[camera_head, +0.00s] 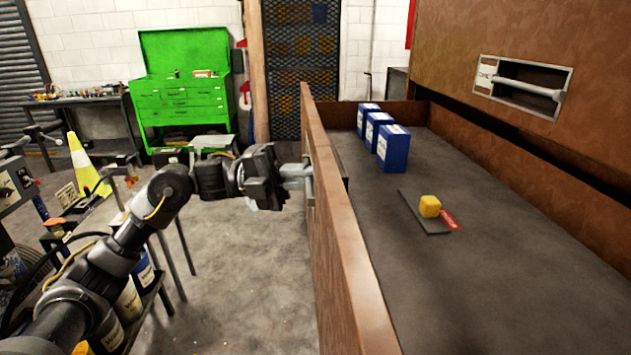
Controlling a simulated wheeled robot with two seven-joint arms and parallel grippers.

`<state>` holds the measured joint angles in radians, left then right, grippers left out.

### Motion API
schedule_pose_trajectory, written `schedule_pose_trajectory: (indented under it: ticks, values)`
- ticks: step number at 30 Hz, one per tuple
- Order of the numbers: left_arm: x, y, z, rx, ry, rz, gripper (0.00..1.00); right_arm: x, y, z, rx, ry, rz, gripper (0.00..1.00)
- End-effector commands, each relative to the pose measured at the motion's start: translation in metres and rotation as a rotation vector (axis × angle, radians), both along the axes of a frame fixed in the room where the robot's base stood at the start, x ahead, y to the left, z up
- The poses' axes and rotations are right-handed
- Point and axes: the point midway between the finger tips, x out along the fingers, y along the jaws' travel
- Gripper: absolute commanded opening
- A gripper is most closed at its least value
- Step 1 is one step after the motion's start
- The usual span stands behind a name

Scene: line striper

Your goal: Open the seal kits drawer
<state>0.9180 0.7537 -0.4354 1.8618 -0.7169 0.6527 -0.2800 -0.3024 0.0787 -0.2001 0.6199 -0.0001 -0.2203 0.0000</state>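A wide brown drawer (350,262) stands pulled out from the brown cabinet at the right, its grey floor showing. I cannot read a label on its front, which faces away from me to the left. My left gripper (298,174) is at the outer side of that front, its fingers at the grey handle (309,186). I cannot tell whether the fingers are closed around the handle. Inside the drawer, blue boxes (393,148) stand in a row at the back, and a yellow block (429,206) sits on a dark flat plate (411,213) beside a red tag (450,220). My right gripper is out of view.
The brown cabinet face above (450,45) has another recessed handle (525,86) with a label. At the left are a cluttered cart with cans (128,300) and a yellow cone (84,165). A green tool chest (183,100) stands behind.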

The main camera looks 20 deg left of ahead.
Motion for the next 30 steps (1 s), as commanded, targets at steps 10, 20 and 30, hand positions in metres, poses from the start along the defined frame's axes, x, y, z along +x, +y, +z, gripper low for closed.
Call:
schedule_pose_trajectory:
  ticks: [10,20,30]
  values:
    - [-0.001,0.000,-0.002,0.003,0.004,-0.002,0.00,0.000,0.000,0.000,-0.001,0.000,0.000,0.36]
    - [-0.001,0.001,-0.001,0.001,0.001,0.000,0.19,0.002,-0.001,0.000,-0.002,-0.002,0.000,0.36]
    - [0.001,0.045,-0.013,0.003,0.002,0.005,0.19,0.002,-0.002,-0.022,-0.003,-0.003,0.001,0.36]
